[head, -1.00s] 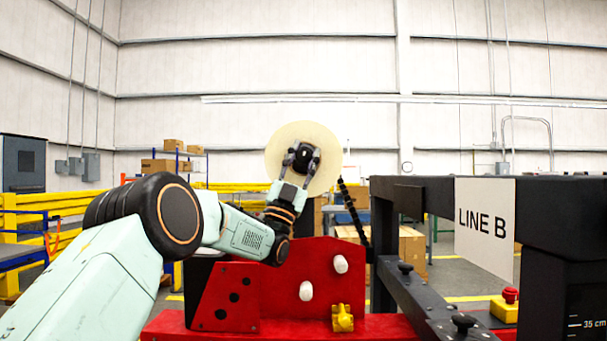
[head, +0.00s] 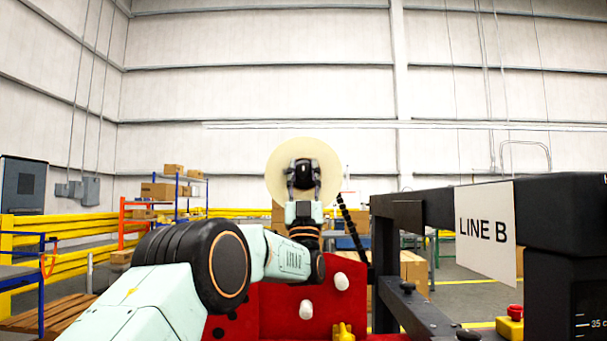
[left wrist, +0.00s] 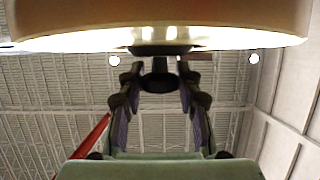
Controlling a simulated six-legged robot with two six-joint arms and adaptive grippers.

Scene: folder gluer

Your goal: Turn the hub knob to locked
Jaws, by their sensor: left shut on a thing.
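The hub knob (head: 303,172) is a black part at the centre of a large cream disc-shaped roll (head: 330,160). My left gripper (head: 304,174) comes up from below, nearly upright, with one finger on each side of the knob, shut on it. In the left wrist view the dark knob (left wrist: 160,80) sits between the two fingers, under the roll's bright edge (left wrist: 160,25). No locked or unlocked mark can be read on the hub. My right gripper is not in view.
A red machine body (head: 280,305) with white knobs (head: 341,281) and a yellow handle (head: 343,331) stands below the roll. A dark frame with a LINE B sign (head: 486,230) and a red button on a yellow box (head: 512,320) is at right. Yellow rails (head: 75,265) run behind.

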